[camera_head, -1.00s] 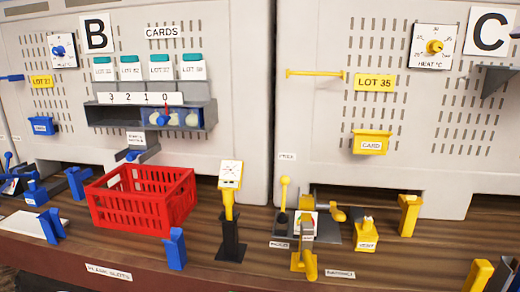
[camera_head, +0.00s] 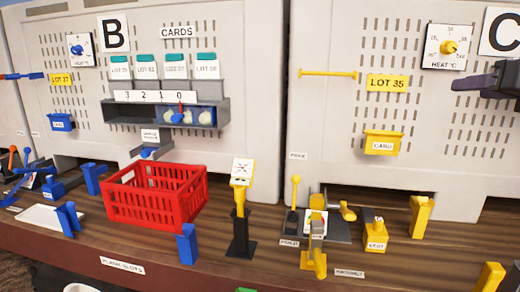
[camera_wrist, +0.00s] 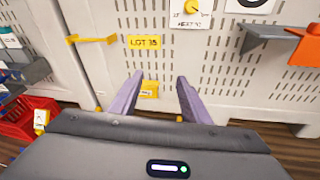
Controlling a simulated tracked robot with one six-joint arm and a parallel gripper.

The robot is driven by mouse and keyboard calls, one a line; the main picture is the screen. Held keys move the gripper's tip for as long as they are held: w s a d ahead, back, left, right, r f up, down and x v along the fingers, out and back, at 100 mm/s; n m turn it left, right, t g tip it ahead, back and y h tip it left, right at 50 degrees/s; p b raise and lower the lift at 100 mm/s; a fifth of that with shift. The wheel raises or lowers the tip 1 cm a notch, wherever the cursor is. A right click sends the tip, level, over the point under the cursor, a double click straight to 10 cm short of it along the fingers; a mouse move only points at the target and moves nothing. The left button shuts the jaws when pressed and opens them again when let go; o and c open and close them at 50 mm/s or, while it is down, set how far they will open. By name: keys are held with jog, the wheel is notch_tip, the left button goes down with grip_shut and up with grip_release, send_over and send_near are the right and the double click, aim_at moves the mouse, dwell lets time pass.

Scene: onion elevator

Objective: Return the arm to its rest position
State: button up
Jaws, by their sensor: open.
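My gripper (camera_head: 470,82) shows at the right edge of the head view, in front of the pale panel below the HEAT dial and the letter C. In the wrist view its two purple fingers (camera_wrist: 158,78) are spread well apart with nothing between them. They point toward the panel, with the yellow CARD box (camera_wrist: 149,89) seen beyond the gap. Most of my arm is outside the head view.
A wooden counter runs below the panels. It holds a red crate (camera_head: 112,205), a yellow-headed post (camera_head: 240,200), a yellow lever (camera_head: 295,192) and several blue and yellow holders. A grey shelf (camera_wrist: 262,36) with an orange object (camera_wrist: 306,47) juts out at right.

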jog(key=w+a+f+n+g+y, duration=0.2)
jog(key=a+f+n+g+y, duration=0.25)
jog(key=a+f+n, duration=1.65)
jog(key=s+a+f+n+g+h, duration=0.1)
jog(key=s+a+f+n+g, duration=0.1)
jog(key=s+a+f+n, duration=0.3)
jog(key=s+a+f+n+g+h, duration=0.1)
jog(key=s+a+f+n+g, duration=0.2)
jog(key=s+f+n, duration=0.8)
notch_tip(320, 180, down, 4)
jog(key=a+n, duration=0.2)
jog(key=shift+s+f+n, duration=0.2)
jog(key=shift+s+n, duration=0.1)
jog(key=shift+s, duration=0.05)
jog(key=shift+a+g, duration=0.1)
jog(key=shift+g, duration=0.15)
